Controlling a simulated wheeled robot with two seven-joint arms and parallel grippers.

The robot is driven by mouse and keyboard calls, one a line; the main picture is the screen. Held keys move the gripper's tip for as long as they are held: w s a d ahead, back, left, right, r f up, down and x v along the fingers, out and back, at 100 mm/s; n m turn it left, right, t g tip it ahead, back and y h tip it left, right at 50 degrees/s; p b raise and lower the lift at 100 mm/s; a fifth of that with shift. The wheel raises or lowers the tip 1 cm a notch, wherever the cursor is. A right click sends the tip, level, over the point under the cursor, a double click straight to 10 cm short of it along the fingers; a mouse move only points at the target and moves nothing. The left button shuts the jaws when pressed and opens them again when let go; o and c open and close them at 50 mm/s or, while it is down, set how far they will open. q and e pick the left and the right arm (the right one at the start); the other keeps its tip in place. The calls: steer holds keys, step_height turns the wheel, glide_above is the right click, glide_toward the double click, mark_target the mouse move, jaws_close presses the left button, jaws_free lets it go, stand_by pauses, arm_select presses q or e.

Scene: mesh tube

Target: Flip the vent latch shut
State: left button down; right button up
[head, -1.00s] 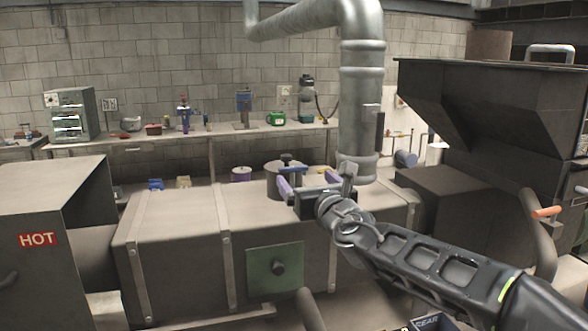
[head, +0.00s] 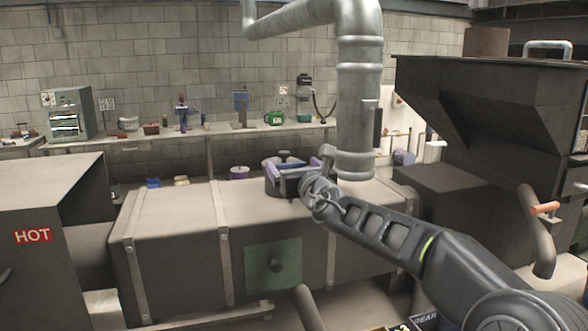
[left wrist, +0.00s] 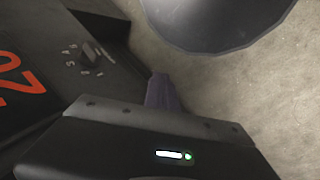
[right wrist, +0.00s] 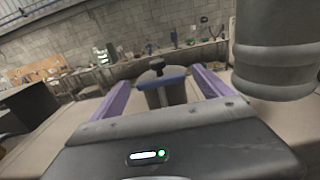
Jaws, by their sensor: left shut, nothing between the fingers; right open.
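A short dark round vent (head: 270,187) stands on top of the long metal box, beside the vertical pipe. In the right wrist view the vent (right wrist: 158,98) has a blue strip along its near rim and a black knob (right wrist: 156,64) on top; I take this fitting to be the latch, but its position is unclear. My right gripper (head: 286,167) is at the vent and partly hides it. Its purple fingers (right wrist: 163,78) are apart, with the vent showing between them and nothing gripped. My left gripper (left wrist: 160,84) shows only in its wrist view, shut and empty.
The vertical pipe (head: 358,110) stands just right of my right gripper. A dark hopper (head: 490,110) is farther right, and a cabinet marked HOT (head: 60,205) is at left. In the left wrist view a numbered dial (left wrist: 88,56) sits on a dark panel.

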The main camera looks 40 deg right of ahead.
steer(key=shift+c, duration=0.5)
steer(key=c, duration=1.3)
steer(key=shift+o, duration=0.2)
steer(key=m+g+h+p, duration=0.3)
steer(key=m+g+h, duration=0.1)
steer(key=g, duration=0.1)
steer(key=w+a+m+g+h+p, duration=0.1)
steer(key=m+g+h+p, duration=0.2)
steer(key=m+g+h, duration=0.1)
steer(key=m+g+h+p, duration=0.3)
steer(key=m+g+h, duration=0.1)
steer(key=m+g, duration=0.1)
steer(key=shift+w+a+g, duration=0.4)
steer(key=shift+g, duration=0.3)
steer(key=shift+m+g, duration=0.3)
